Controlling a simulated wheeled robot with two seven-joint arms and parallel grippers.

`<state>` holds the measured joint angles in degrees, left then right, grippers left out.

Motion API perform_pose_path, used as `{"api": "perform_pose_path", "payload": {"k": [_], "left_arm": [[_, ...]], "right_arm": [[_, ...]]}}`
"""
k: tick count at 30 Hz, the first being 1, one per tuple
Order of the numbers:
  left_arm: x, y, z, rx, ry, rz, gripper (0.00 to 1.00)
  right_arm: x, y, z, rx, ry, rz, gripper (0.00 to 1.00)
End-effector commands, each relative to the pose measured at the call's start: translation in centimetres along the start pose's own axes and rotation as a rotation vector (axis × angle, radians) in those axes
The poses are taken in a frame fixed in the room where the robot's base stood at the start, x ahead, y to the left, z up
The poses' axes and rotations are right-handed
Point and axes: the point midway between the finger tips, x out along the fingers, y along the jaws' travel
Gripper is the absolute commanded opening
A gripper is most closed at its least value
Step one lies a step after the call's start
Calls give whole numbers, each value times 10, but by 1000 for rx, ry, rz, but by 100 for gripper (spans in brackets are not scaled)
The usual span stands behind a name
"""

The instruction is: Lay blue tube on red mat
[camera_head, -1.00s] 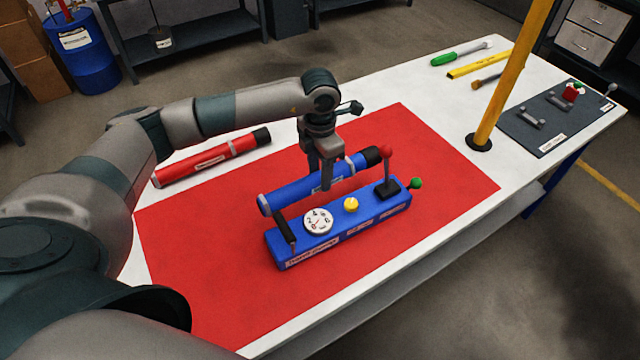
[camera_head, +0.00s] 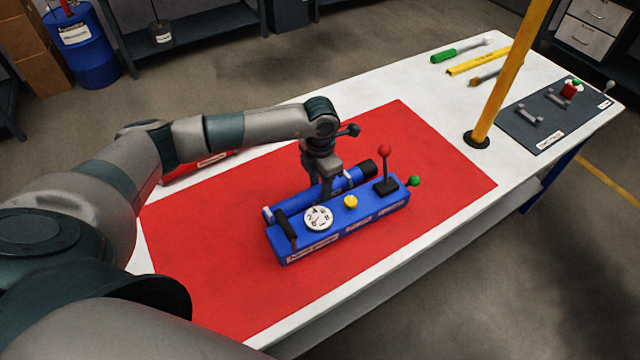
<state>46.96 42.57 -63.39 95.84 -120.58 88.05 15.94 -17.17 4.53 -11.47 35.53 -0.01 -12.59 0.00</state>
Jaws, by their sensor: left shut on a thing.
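The blue tube (camera_head: 345,181) with a black end cap lies low behind the blue pump box, which hides part of it. I cannot tell if it touches the mat. My left gripper (camera_head: 326,192) points down and is shut on the blue tube near its middle. The red mat (camera_head: 420,150) covers much of the white table, under the pump box and around the tube. My right gripper does not show.
The blue pump box (camera_head: 340,225) has a gauge, a yellow knob and an upright red-topped lever (camera_head: 384,152). A red tube (camera_head: 205,162) lies at left, partly behind my arm. A yellow post (camera_head: 505,80) stands at right, near a grey mat (camera_head: 555,118).

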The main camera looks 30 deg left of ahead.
Motion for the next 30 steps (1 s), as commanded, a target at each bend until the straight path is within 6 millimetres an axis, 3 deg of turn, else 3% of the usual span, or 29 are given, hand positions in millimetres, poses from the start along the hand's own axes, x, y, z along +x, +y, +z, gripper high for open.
{"api": "perform_pose_path", "payload": {"k": [12,13,27,30], "left_arm": [[5,0,0,0,-1,0,4],[4,0,0,0,0,0,43],[-1,0,0,0,0,0,44],[-7,0,0,0,-2,1,44]], "right_arm": [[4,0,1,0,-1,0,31],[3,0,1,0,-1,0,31],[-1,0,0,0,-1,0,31],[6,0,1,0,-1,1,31]]}}
